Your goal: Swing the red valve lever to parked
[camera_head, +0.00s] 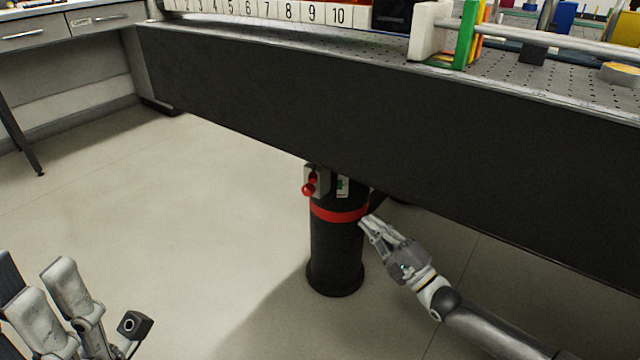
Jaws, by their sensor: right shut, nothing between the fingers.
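The red valve lever (309,186) is on a small grey valve box (322,178) on the upper part of a black table leg (337,250). Its round knob points down and a little left, toward the camera. A small white and green label sits just right of the box. My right gripper (367,222) is shut and empty, beside the leg's right side near the red band, below and right of the lever. It does not touch the lever. My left gripper (50,285) is at the lower left, far from the lever, with its fingers apart.
The dark side of the optical bench (400,110) overhangs the leg just above the lever. A numbered white strip (270,10) and coloured parts stand on the bench. A drawer desk (60,30) is at the upper left. The floor left of the leg is clear.

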